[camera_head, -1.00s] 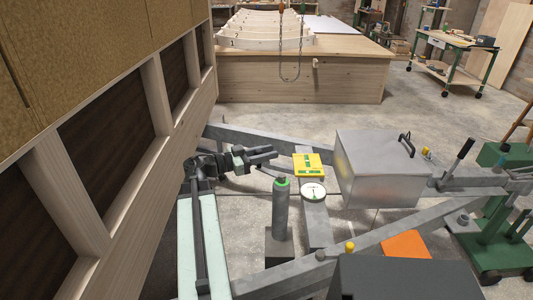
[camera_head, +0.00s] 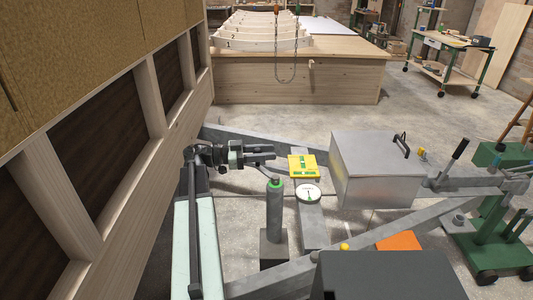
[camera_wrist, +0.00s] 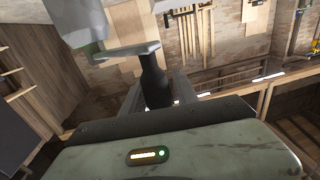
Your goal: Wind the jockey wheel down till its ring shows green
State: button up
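A grey upright post (camera_head: 274,212) stands in the trailer frame on a dark block, with a green band (camera_head: 276,183) around its top. I take it for the jockey wheel's tube; no wheel shows clearly. My gripper (camera_head: 266,155) is just behind and left of the post's top, level and pointing right. In the wrist view a dark bottle-shaped grip (camera_wrist: 155,82) stands upright ahead of my gripper's body, and a pale flat bar crosses its top. I cannot tell whether my fingers touch this grip or are closed on it.
A yellow level plate (camera_head: 303,165) and a round white dial (camera_head: 308,192) sit on the grey trailer beam behind and right of the post. A metal box (camera_head: 375,175) stands farther right. The wooden hut wall (camera_head: 125,120) is close on the left. Concrete floor lies clear beyond.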

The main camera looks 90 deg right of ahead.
jog(key=shift+o, duration=0.4)
jog(key=w+a, duration=0.1)
jog(key=w, duration=0.6)
jog(key=shift+w+a, duration=0.15)
jog(key=shift+w, duration=0.2)
